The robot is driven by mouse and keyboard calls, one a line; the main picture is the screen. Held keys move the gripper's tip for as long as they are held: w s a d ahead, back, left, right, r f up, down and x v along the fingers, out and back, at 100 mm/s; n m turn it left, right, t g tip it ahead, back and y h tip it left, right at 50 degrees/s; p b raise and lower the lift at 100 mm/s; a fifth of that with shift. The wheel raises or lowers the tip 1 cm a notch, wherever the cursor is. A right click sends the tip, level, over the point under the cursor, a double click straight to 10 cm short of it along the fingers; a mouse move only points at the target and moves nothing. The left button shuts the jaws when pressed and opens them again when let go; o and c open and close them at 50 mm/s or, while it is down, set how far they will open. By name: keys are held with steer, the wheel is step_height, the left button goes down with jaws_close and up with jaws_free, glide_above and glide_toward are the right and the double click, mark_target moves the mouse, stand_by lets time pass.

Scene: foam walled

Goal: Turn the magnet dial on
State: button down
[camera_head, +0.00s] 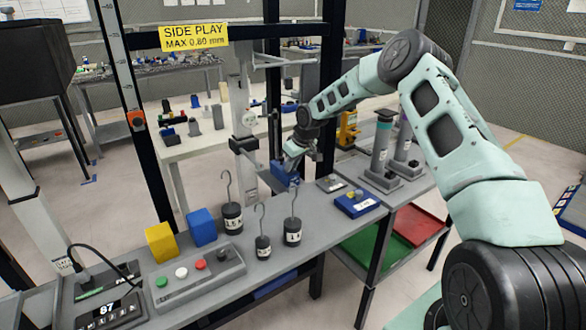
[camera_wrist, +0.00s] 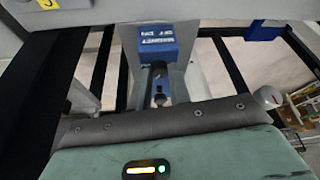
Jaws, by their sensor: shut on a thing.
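A blue magnet block (camera_head: 284,173) stands at the back of the grey bench, by the upright post. In the wrist view the blue block (camera_wrist: 157,40) shows white lettering with MAGNET, OFF and ON, partly hard to read. My gripper (camera_head: 294,152) reaches down to it from the upper right. In the wrist view my gripper (camera_wrist: 163,80) is shut on the dark dial at the block's near side. The fingers hide most of the dial, so I cannot tell its exact angle.
Hooked black weights (camera_head: 232,218), a yellow block (camera_head: 161,242), a blue block (camera_head: 202,227) and a button panel (camera_head: 197,277) stand on the bench left of my gripper. A blue box (camera_head: 356,203) lies to the right. Black frame posts stand close by.

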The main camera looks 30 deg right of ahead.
steer(key=m+h+b, duration=0.1)
steer(key=m, duration=0.1)
steer(key=m+b, duration=0.1)
steer(key=m, duration=0.1)
steer(key=m+h+b, duration=0.1)
steer(key=m+b, duration=0.1)
steer(key=shift+w+a+h, duration=0.1)
steer(key=shift+a+h, duration=0.2)
steer(key=shift+a, duration=0.05)
steer(key=m, duration=0.2)
steer(key=m+g+h+b, duration=0.1)
steer(key=m, duration=0.2)
steer(key=shift+h, duration=0.3)
steer(key=shift+m, duration=0.3)
steer(key=c, duration=1.3)
jaws_free()
steer(key=shift+a+r, duration=0.1)
steer(key=v, duration=0.7)
steer(key=shift+b, duration=0.35)
steer(key=shift+r, duration=0.1)
